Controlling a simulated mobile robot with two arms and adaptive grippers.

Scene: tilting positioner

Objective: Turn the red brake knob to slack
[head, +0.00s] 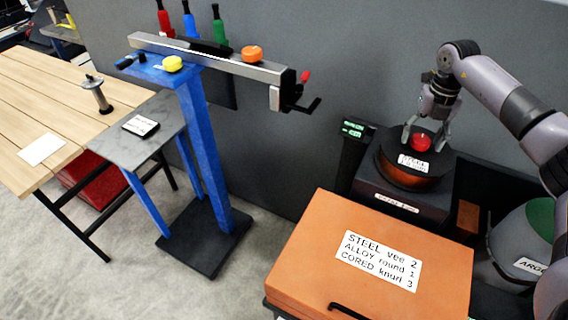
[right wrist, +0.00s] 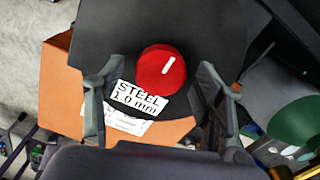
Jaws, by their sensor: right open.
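The red knob (head: 420,142) sits on top of a dark round spool housing (head: 385,160) at the right of the head view. In the right wrist view the red knob (right wrist: 158,75) is round, with a white line that slants toward the upper right. A white label (right wrist: 138,100) reading "STEEL 1.0 mm" lies beside it. My right gripper (head: 424,136) is above the housing with its fingers apart, one on each side of the knob. In the wrist view gaps show between the knob and both fingers. My left gripper is not in view.
An orange case (head: 300,262) with a label listing STEEL, ALLOY and CORED stands in front. A grey cylinder with a green patch (head: 541,216) is at the right. A blue stand (head: 205,150) with a metal beam and a wooden table (head: 60,110) are at the left.

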